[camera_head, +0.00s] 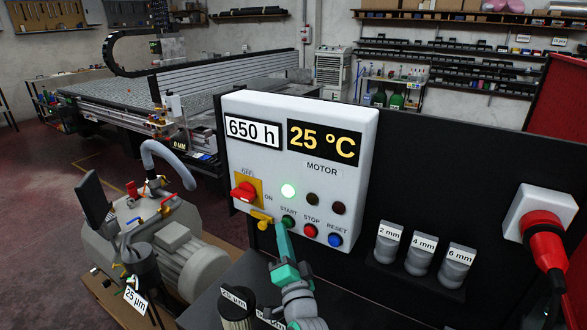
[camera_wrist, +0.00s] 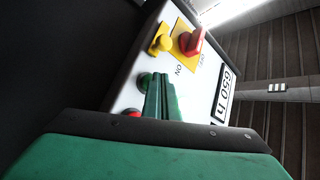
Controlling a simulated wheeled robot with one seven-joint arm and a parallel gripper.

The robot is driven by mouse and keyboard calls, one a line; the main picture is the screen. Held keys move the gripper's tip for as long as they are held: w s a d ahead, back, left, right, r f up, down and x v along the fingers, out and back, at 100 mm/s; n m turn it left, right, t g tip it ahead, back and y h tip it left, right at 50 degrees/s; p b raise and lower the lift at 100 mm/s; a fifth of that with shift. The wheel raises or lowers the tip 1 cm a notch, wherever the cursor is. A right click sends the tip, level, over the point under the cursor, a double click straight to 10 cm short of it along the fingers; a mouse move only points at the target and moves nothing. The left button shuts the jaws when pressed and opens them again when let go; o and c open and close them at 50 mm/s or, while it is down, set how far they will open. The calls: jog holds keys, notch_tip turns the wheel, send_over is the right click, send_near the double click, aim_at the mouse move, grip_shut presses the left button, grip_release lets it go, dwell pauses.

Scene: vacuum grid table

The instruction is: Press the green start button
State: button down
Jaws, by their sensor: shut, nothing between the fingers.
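The green start button (camera_head: 288,221) sits on the white control box (camera_head: 370,130), under the "MOTOR" label and left of the red stop button (camera_head: 310,231). My gripper (camera_head: 280,226) is shut and empty, with its teal fingertips at the start button's lower left. In the wrist view, the shut green fingers (camera_wrist: 159,82) lie right beside the green start button (camera_wrist: 145,81). I cannot tell whether the tips touch it.
The blue reset button (camera_head: 335,240) is right of stop. Labelled grey cups (camera_head: 421,255) and a red plug (camera_head: 543,240) stand farther right.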

jog(key=shift+s+a, duration=0.85)
jog(key=shift+s, duration=0.3)
jog(key=shift+s+a, duration=0.8)
jog(key=shift+s, duration=0.35)
jog(key=shift+s+a, duration=0.1)
